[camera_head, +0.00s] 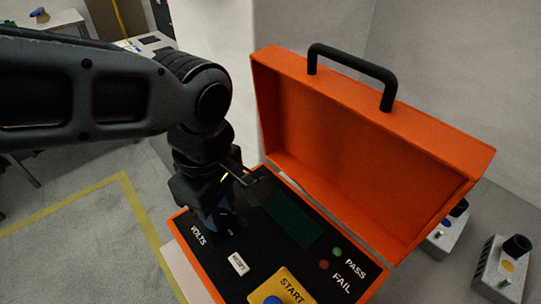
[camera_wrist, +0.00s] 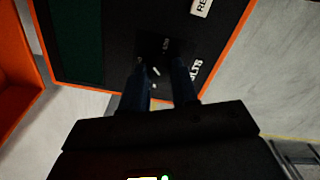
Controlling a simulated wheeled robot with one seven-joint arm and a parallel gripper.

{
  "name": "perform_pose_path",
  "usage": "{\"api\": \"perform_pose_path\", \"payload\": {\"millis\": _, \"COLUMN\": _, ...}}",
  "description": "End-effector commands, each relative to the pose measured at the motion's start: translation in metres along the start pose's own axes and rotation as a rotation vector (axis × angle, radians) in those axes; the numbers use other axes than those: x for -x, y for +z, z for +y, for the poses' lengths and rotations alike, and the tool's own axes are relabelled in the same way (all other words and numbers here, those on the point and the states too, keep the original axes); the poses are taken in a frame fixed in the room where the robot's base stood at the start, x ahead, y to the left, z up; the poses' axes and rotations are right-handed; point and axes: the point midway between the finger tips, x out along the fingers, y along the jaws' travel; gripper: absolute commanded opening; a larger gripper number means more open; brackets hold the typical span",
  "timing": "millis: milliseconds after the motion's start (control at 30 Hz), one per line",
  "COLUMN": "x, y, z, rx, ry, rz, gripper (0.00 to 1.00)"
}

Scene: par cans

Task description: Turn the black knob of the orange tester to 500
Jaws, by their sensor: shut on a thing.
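The orange tester (camera_head: 410,140) is an open case with its lid raised. Its black panel (camera_head: 300,250) bears the word VOLTS, a RESET button (camera_head: 238,263), a dark green screen (camera_head: 288,222), a yellow START plate and PASS and FAIL lamps. My gripper (camera_head: 222,226) reaches down to the panel beside VOLTS. In the wrist view its two fingers (camera_wrist: 163,76) are shut on the black knob (camera_wrist: 158,78), a dark shape with small white marks between them. The fingers hide most of the knob. The scale numbers are too small and dark to read, so the knob's setting cannot be told.
The raised lid with its black handle (camera_head: 352,62) stands behind the panel. Grey boxes with black knobs (camera_head: 500,268) stand at the right. A yellow floor line (camera_head: 145,225) runs at the left. A table (camera_head: 55,22) is at the far left.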

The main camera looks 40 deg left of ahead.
Motion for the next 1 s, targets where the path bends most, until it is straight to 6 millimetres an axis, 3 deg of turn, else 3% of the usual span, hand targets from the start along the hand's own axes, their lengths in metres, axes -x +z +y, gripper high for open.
{"api": "perform_pose_path", "payload": {"millis": 600, "x": 0.0013, "y": -0.0007, "z": 0.0006, "rx": -0.565, "ry": 0.002, "rz": 0.002, "gripper": 0.00}}
{"api": "perform_pose_path", "payload": {"millis": 1000, "x": 0.0010, "y": -0.0009, "z": 0.0007, "rx": -0.783, "ry": 0.002, "rz": 0.002, "gripper": 0.00}}
